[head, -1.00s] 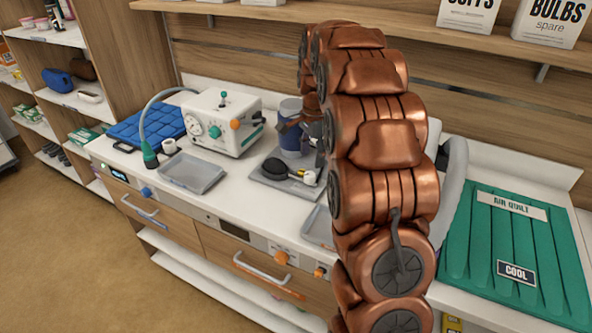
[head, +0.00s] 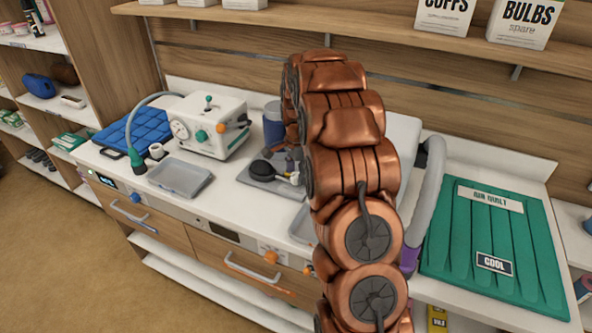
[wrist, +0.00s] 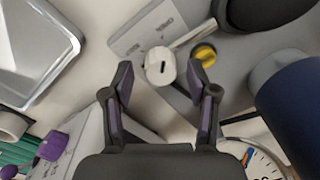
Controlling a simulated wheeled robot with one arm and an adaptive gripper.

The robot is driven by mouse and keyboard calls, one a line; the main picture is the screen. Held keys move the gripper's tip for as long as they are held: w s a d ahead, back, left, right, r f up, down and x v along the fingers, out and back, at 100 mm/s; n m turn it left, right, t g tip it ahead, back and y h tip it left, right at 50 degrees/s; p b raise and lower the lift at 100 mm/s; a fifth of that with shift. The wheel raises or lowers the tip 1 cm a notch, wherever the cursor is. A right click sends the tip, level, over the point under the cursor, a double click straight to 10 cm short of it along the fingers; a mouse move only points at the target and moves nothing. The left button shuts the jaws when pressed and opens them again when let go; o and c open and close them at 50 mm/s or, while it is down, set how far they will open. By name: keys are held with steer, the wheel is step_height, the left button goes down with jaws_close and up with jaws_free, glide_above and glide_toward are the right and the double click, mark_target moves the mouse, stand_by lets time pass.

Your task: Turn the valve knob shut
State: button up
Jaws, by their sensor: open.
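A black bulb (head: 264,168) with a white valve piece (head: 292,178) lies on a grey tray (head: 247,183) on the counter. In the wrist view the valve's round white end (wrist: 160,64) has a dark slot and a yellow cap (wrist: 205,54) beside it; the bulb (wrist: 268,14) shows at top right. I cannot tell which of these parts is the knob. My gripper (wrist: 162,82) is open and empty, its fingertips on either side of the white end in the picture. Contact cannot be told. My arm largely hides the gripper in the head view.
A white machine (head: 207,127) with a gauge and coloured knobs stands behind left. A dark blue cylinder (head: 273,125) stands close behind the tray; it also shows in the wrist view (wrist: 295,105). An empty tray (head: 180,178) lies left, a green quilt (head: 490,240) right.

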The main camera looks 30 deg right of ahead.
jaws_close()
steer(key=shift+f, duration=0.1)
stand_by(0.5)
steer(key=shift+n+b, duration=0.3)
steer(key=shift+b, duration=0.2)
steer(key=n+b, duration=0.2)
steer(key=b, duration=0.1)
steer(key=shift+w+f+n+b, duration=0.15)
steer(key=shift+f+n+b, duration=0.05)
steer(key=shift+n+b, duration=0.1)
steer(key=n+b, duration=0.4)
steer(key=n, duration=0.1)
steer(key=shift+r+b, duration=0.1)
steer(key=shift+b, duration=0.3)
steer(key=n+b, duration=0.2)
steer(key=n, duration=0.2)
steer(key=shift+r+n, duration=0.1)
steer(key=shift+n, duration=0.3)
steer(key=shift+r+n+b, duration=0.1)
steer(key=shift+n+b, duration=0.65)
steer(key=shift+n, duration=1.75)
